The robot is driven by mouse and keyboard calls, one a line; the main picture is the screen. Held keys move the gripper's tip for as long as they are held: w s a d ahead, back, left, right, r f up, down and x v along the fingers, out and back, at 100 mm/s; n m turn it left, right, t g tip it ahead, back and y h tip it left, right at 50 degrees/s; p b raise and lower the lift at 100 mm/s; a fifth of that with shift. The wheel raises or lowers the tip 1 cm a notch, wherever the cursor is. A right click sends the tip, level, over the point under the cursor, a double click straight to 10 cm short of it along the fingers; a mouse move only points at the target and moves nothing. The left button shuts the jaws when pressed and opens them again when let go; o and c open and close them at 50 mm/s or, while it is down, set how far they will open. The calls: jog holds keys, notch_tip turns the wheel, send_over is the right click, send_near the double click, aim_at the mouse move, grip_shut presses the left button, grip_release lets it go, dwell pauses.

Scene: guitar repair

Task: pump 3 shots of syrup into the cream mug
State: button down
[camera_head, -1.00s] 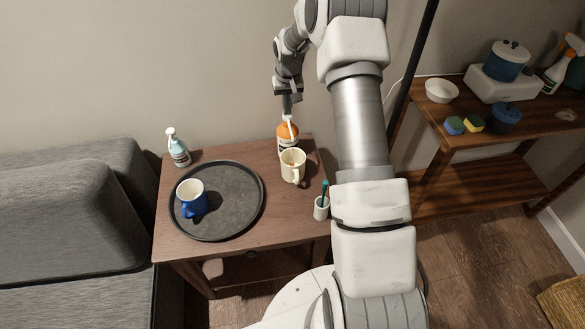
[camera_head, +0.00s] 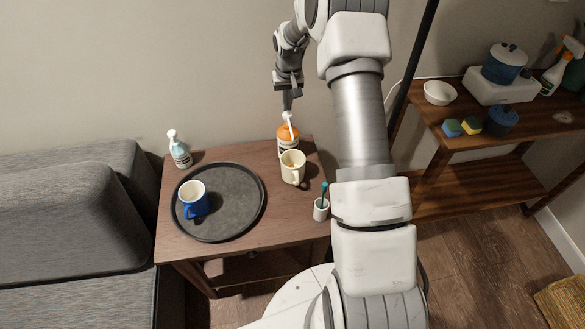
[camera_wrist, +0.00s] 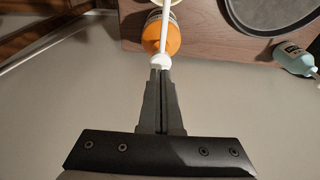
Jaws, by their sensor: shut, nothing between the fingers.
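The cream mug (camera_head: 293,171) stands upright on the small wooden table, with its handle toward the front. An orange syrup bottle (camera_head: 286,136) with a white pump stands right behind it. The pump's spout reaches toward the mug. In the wrist view, the orange bottle (camera_wrist: 172,36) and its white pump head (camera_wrist: 161,60) lie just beyond my fingertips, and a bit of the mug's rim shows at the top edge. My gripper (camera_head: 287,109) is shut and empty, pointing down above the pump head. Whether the fingertips touch the pump I cannot tell.
A pale blue pump bottle (camera_head: 180,151) stands at the table's back left. A small white cup (camera_head: 321,210) with a teal-topped item stands at the right edge. A wall is behind, a shelf (camera_head: 470,195) at right.

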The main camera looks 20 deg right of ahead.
jog(key=shift+f, duration=0.1)
dwell(0.4)
jog(key=shift+f+b, duration=0.9)
jog(key=shift+f, duration=0.4)
jog(key=shift+r, duration=0.1)
jog(key=shift+r+p, duration=0.85)
jog(key=shift+r, duration=0.5)
jog(key=shift+f, duration=0.15)
jog(key=shift+f+b, duration=0.95)
jog(key=shift+f, duration=0.4)
jog(key=shift+r, duration=0.2)
jog(key=shift+r+p, duration=0.9)
jog(key=shift+r, duration=0.4)
